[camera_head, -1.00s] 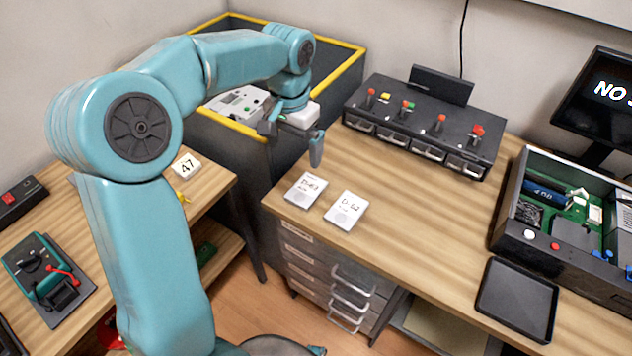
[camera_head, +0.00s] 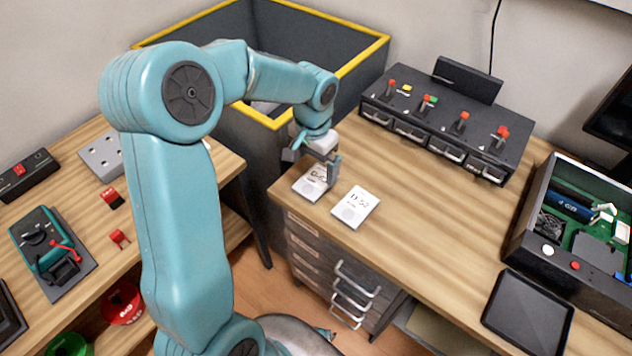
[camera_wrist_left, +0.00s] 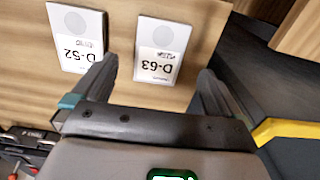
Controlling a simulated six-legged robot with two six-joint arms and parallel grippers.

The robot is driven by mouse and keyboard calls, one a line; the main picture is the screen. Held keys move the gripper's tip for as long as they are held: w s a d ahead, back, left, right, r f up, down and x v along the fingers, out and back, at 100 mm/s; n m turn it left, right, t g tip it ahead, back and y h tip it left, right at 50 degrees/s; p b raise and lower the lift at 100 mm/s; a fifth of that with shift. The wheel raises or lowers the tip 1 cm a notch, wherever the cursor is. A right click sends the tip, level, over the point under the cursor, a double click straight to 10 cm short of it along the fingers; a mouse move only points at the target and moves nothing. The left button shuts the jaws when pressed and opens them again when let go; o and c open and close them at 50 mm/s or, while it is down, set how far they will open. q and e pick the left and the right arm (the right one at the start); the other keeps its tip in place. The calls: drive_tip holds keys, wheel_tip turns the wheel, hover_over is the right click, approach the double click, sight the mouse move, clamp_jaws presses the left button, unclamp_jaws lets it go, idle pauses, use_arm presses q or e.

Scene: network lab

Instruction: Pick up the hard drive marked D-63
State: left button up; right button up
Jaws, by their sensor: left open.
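The hard drive marked D-63 (camera_head: 312,183) is a flat white block lying on the wooden desk near its left edge. It also shows in the left wrist view (camera_wrist_left: 164,50), between my two fingers. My left gripper (camera_head: 312,168) is open and empty just above it, hiding part of the drive in the head view. In the left wrist view its fingers (camera_wrist_left: 150,85) stand either side of the drive, apart from it. A second white drive, marked D-52 (camera_head: 355,207), lies just to the right in the head view. My right gripper is not in view.
A black switch box (camera_head: 440,115) stands at the back of the desk. A black tray (camera_head: 527,312) and an open computer case (camera_head: 520,225) are at the right. A dark bin with a yellow rim (camera_head: 365,62) stands behind the left edge. Mid-desk is clear.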

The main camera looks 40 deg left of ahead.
sight(315, 181)
use_arm(q)
drive_tip(key=f, duration=0.5)
drive_tip(key=shift+w+f, duration=0.25)
drive_tip(key=shift+w, duration=0.1)
drive_tip(key=c, duration=1.2)
drive_tip(key=shift+r, duration=0.2)
